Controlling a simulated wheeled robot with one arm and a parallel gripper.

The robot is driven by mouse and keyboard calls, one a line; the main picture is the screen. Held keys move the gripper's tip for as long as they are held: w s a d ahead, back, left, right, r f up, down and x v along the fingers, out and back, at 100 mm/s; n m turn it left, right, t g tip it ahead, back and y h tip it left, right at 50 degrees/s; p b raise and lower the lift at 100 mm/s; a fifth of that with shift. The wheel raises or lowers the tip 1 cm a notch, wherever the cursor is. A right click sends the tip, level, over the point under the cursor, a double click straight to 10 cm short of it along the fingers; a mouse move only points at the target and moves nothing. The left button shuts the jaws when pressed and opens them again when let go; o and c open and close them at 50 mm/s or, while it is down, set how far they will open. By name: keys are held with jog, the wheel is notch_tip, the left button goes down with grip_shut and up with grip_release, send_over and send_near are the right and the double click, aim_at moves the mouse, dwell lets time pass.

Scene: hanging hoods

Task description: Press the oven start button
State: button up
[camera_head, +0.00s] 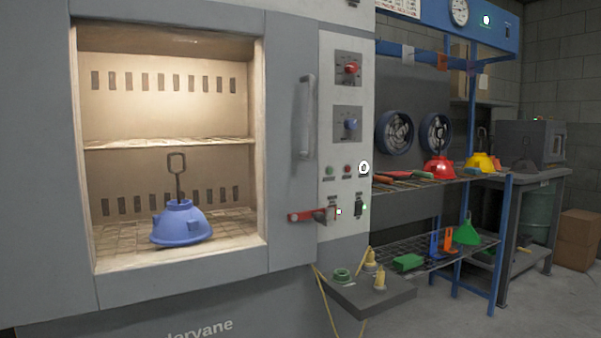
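The large grey oven (190,290) fills the left of the head view. A blue hood (180,224) with an upright hook stands on its lower rack, seen through the lit front opening. The white control panel (340,230) is right of the oven's vertical handle (306,116). It carries a small green button (329,171), a red button (347,170) and a white-ringed round control (364,168) in one row. Their labels are too small to read, so I cannot tell which one is start. My gripper is not in view.
A red knob (351,69) and a blue knob (351,124) sit above the buttons. A red lever (308,215) sticks out below. A grey ledge (385,297) with yellow and green pieces juts out low. A blue-framed rack (497,240) with coloured parts stands right.

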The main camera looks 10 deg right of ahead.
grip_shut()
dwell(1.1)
